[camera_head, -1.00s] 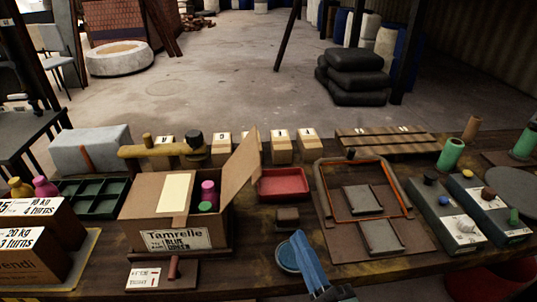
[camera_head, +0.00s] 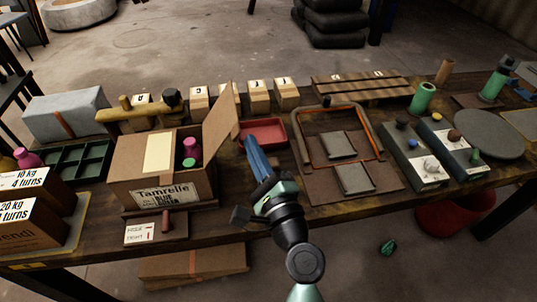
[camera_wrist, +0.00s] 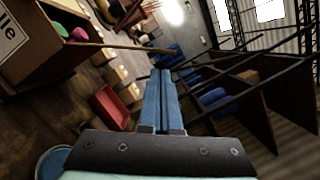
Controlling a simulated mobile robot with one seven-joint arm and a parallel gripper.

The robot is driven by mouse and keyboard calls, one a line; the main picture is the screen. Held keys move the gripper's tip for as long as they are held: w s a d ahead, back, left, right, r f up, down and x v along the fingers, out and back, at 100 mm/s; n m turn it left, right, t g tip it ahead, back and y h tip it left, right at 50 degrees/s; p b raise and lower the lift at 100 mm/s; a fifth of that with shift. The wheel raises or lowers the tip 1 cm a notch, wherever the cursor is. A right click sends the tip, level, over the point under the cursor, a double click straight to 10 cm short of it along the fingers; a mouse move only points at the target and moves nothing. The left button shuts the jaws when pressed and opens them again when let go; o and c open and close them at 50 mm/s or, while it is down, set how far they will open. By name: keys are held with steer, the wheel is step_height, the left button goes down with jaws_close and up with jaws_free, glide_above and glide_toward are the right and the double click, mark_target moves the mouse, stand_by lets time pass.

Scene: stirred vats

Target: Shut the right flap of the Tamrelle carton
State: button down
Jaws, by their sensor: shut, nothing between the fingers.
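The Tamrelle carton (camera_head: 160,193) stands on the workbench, left of centre in the head view. Its right flap (camera_head: 219,122) stands up, leaning out to the right. The left part of the top is covered, with a pale panel (camera_head: 158,153) on it. A pink bottle (camera_head: 192,148) and a green-topped one (camera_head: 189,164) show in the open right part. My gripper (camera_head: 249,141) has long blue fingers, shut and empty, to the right of the flap. In the wrist view the flap shows nearly edge-on (camera_wrist: 125,46), left of the fingertips (camera_wrist: 160,74). Contact cannot be told.
A red tray (camera_head: 265,132) lies just behind my fingers. A row of tan numbered blocks (camera_head: 259,97) stands behind. An orange-edged frame (camera_head: 370,138) is to the right. A small sign with a peg (camera_head: 157,229) is in front of the carton.

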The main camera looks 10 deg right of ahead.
steer(key=shift+a+r, duration=0.3)
steer(key=shift+a, duration=0.15)
steer(key=shift+a+r, duration=0.1)
steer(key=shift+r, duration=0.05)
